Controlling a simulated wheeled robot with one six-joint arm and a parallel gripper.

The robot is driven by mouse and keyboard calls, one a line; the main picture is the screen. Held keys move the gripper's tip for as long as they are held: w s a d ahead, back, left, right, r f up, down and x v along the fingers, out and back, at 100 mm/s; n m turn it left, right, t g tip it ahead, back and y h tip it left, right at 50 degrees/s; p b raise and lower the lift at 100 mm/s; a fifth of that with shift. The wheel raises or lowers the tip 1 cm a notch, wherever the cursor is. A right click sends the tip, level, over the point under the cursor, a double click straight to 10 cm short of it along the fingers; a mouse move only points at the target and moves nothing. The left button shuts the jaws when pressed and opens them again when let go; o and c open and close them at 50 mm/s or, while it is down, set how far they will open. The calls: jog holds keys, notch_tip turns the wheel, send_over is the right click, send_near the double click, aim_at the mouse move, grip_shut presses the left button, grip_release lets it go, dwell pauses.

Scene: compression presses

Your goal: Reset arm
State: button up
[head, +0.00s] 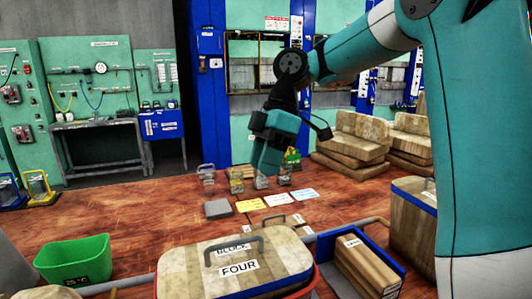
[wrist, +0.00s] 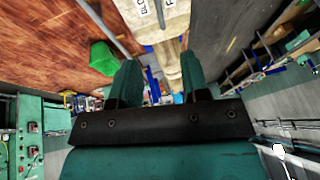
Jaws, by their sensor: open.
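My arm reaches in from the upper right of the head view and bends down at the wrist. My gripper (head: 267,162) hangs over the wooden table (head: 150,215), roughly mid-picture. In the wrist view its two teal fingers (wrist: 161,75) stand apart with nothing held between them. In the head view the fingers overlap, and the gap between them is hidden. The gripper covers part of a row of small objects behind it.
A green bin (head: 75,260) is at left and a blue tray (head: 322,240) of wooden pieces at right. Coloured cards (head: 277,200) lie mid-table. Blue press columns (head: 211,85) stand behind. The left tabletop is largely clear.

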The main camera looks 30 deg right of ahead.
jog(key=shift+r, duration=0.1)
dwell(0.5)
jog(key=s+a+f+m, duration=0.2)
jog(key=s+a+m, duration=0.2)
jog(key=s+a, duration=0.45)
jog(key=s+a+f+m, duration=0.1)
jog(key=s+f+m, duration=0.1)
jog(key=s, duration=0.3)
jog(key=s+a+f+m+t, duration=0.1)
jog(key=s+a+f+m, duration=0.1)
jog(key=s, duration=0.4)
jog(key=shift+a+f+h, duration=0.25)
jog(key=shift+f+h, duration=0.05)
jog(key=shift+f, duration=0.35)
